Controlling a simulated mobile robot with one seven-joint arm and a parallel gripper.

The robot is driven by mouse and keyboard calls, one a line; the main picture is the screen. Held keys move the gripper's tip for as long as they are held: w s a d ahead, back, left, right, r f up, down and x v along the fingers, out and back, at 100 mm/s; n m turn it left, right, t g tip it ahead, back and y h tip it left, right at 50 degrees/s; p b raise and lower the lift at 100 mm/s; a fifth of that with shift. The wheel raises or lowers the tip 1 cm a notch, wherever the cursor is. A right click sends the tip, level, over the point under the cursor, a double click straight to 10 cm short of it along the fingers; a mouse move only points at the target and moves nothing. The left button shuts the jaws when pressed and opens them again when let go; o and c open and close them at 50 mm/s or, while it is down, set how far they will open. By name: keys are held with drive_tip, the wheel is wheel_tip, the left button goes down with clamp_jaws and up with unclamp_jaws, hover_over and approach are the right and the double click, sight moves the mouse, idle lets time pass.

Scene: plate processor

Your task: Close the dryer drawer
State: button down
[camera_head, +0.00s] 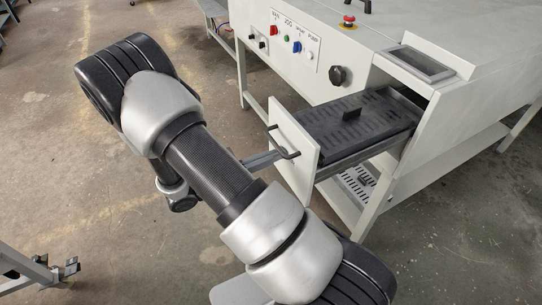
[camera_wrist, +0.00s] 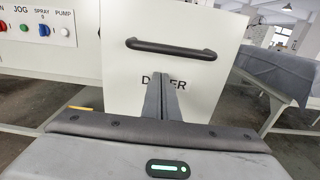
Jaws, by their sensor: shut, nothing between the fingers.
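The dryer drawer stands pulled out of the white machine in the head view. Its white front panel (camera_head: 296,150) carries a dark bar handle (camera_head: 283,141). A dark slotted tray (camera_head: 362,120) with a small black grip lies in the drawer. In the wrist view the drawer front (camera_wrist: 215,85) fills the middle, with its black handle (camera_wrist: 170,48) above my fingers, which partly cover the "DRYER" label. My gripper (camera_wrist: 167,82) is shut and empty, its fingers pointing at the panel below the handle; it also shows in the head view (camera_head: 274,156). Contact with the panel cannot be told.
The machine's control panel (camera_head: 292,39) with buttons and a black knob (camera_head: 338,76) is left of the drawer. A screen (camera_head: 421,63) and a red emergency stop (camera_head: 348,20) are on top.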

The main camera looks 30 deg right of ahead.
drive_tip(key=d, duration=2.3)
drive_tip(key=w+d, duration=0.1)
drive_tip(key=d, duration=1.1)
drive_tip(key=shift+d, duration=0.3)
drive_tip(key=shift+w+d, duration=0.1)
drive_tip(key=shift+d, duration=0.35)
drive_tip(key=shift+d+r, duration=0.1)
drive_tip(key=shift+r, duration=0.05)
drive_tip(key=shift+r, duration=0.1)
drive_tip(key=shift+w+a, duration=0.1)
drive_tip(key=shift+a, duration=0.1)
drive_tip(key=a, duration=0.8)
drive_tip(key=a+p, duration=0.1)
drive_tip(key=a, duration=0.4)
drive_tip(key=shift+s+a+f, duration=0.1)
drive_tip(key=shift+s+f, duration=0.1)
drive_tip(key=shift+s, duration=0.1)
drive_tip(key=shift+a, duration=0.45)
drive_tip(key=shift+s, duration=0.1)
